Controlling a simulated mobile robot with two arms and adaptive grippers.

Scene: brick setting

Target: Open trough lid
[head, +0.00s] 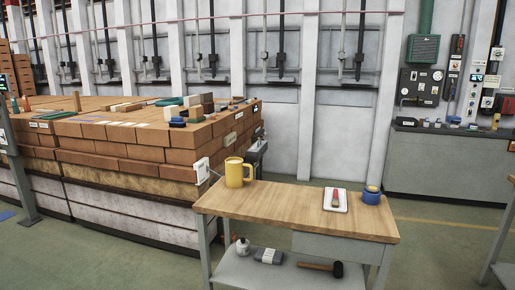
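I cannot make out a trough or its lid for certain in the head view. Neither of my grippers is in view.
A mallet (322,266) lies on the lower shelf. A large brick stack (125,140) fills the left. The table's middle is clear.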

